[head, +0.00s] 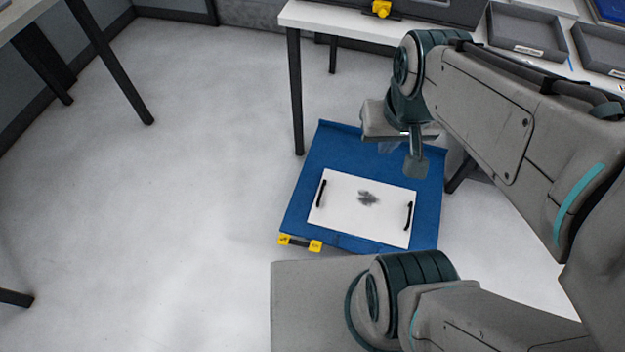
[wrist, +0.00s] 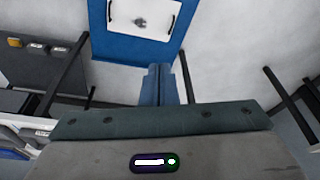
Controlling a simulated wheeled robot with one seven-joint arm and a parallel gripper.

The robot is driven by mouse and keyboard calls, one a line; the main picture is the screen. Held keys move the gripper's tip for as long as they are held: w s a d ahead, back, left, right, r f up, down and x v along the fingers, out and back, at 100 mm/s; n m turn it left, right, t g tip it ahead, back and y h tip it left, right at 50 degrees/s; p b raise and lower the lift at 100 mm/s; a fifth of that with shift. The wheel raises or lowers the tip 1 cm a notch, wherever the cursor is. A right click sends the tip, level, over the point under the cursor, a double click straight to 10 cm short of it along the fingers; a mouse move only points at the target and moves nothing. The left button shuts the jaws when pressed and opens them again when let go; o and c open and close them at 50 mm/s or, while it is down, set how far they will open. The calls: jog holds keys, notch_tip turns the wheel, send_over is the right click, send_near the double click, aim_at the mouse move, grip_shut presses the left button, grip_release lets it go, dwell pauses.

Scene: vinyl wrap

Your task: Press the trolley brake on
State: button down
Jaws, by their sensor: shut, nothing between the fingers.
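The trolley (head: 310,165) is a low blue platform on the floor, left of the workbench's right part in the head view. A white board with two black handles (head: 340,205) lies on it. The brake appears to be the yellow pedal-like piece (head: 300,243) at the trolley's near left edge, made of two yellow ends joined by a dark bar. The blue trolley also shows at the top of the wrist view (wrist: 97,22); the yellow piece does not. My gripper (head: 414,165) hangs above the trolley's far right part, apart from it. Its fingers (wrist: 158,75) are together and empty.
A white workbench (head: 330,22) with dark legs stands behind the trolley, carrying grey trays (head: 525,32) and a yellow knob (head: 381,8). Another table (head: 22,12) stands at far left. The floor (head: 190,190) left of the trolley is clear.

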jog(key=w+f+n+g+h+b, duration=0.1)
jog(key=w+f+n+b, duration=0.4)
jog(key=f, duration=0.4)
jog(key=w+f+n+g+h+b, duration=0.1)
jog(key=w+f+n+h+b, duration=0.1)
jog(key=w+f+n+b, duration=0.5)
jog(key=n+g+b, duration=0.2)
jog(key=n+b, duration=1.3)
jog(key=n, duration=0.5)
send_over(315, 246)
jog(key=w+a, duration=0.2)
jog(key=a, duration=0.2)
notch_tip(315, 246, down, 53)
jog(key=shift+s+d+f+y, duration=0.1)
jog(key=shift+s+f+y, duration=0.15)
jog(key=shift+f+y, duration=0.1)
jog(key=b+x, duration=0.3)
jog(key=x, duration=0.4)
jog(key=b+x, duration=0.3)
jog(key=x, duration=0.3)
jog(key=shift+w+d+f, duration=0.15)
jog(key=shift+f, duration=0.3)
